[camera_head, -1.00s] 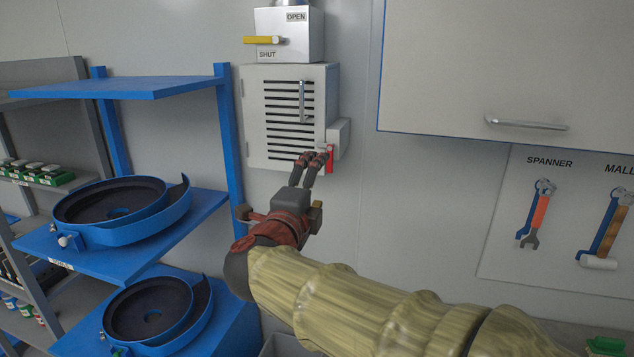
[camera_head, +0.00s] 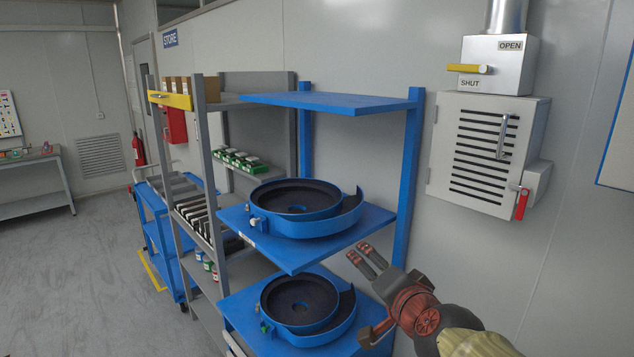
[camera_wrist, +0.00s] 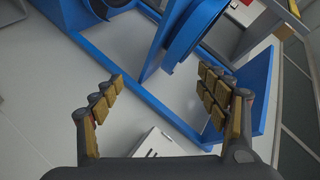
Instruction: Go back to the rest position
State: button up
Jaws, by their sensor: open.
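My gripper (camera_head: 368,259) is open and empty. In the head view it is at the lower right, in front of the wall and just right of the blue rack's shelves. In the wrist view my gripper (camera_wrist: 160,100) shows both fingers spread wide with nothing between them. A grey louvred cabinet (camera_head: 482,150) hangs on the wall at the upper right, with a red lever (camera_head: 521,204) hanging down at its right side. My gripper is well below and left of that lever, apart from it.
A blue rack (camera_head: 411,180) holds an upper bowl feeder (camera_head: 345,222) and a lower one (camera_head: 335,335), close to my gripper's left. Grey shelving (camera_head: 199,140) and a blue trolley (camera_head: 152,235) stand further left. The floor (camera_head: 80,270) at the left is clear.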

jog(key=s+a+f+n+g+y, duration=0.25)
jog(key=s+f+n+g, duration=0.2)
jog(key=s+f, duration=0.25)
jog(key=s+d+f+n+g+h, duration=0.2)
jog(key=s+d, duration=0.3)
jog(key=s, duration=0.4)
jog(key=s+d+f+n+g+h, duration=0.1)
jog(key=s+d+f+n+h, duration=0.1)
jog(key=s+d+f, duration=0.3)
jog(key=shift+s+g, duration=0.35)
jog(key=shift+s, duration=1.95)
